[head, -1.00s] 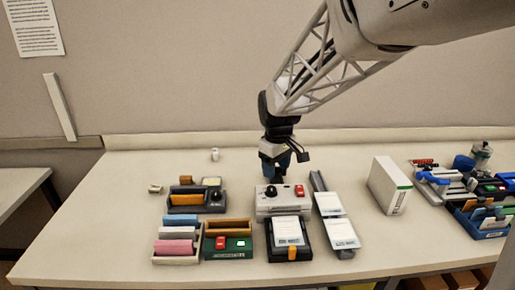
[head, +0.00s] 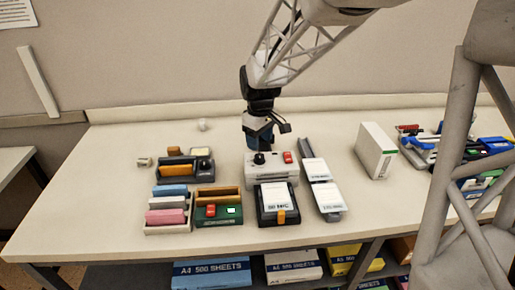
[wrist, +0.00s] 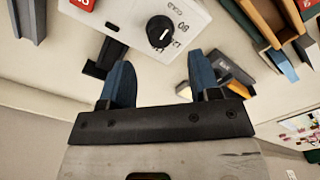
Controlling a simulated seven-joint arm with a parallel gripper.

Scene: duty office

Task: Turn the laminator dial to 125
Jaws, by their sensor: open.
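The laminator (head: 271,170) is a light grey box in the middle of the table, with a black round dial (head: 259,158) and a red switch (head: 288,157) on top. In the wrist view the dial (wrist: 160,31) shows with a white pointer mark, and printed markings lie around it, including "80" and "COLD"; the rest is hard to read. My gripper (head: 258,146) is behind the laminator in the head view. In the wrist view its two blue fingers (wrist: 155,85) are apart with nothing between them, and the dial lies beyond their tips, not touched.
A black device with white sheets (head: 276,204) stands in front of the laminator. A tray with white packs (head: 321,186) is close on its right, and organisers with coloured blocks (head: 168,210) are on the left. A white box (head: 376,151) stands further right. The table's front left is clear.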

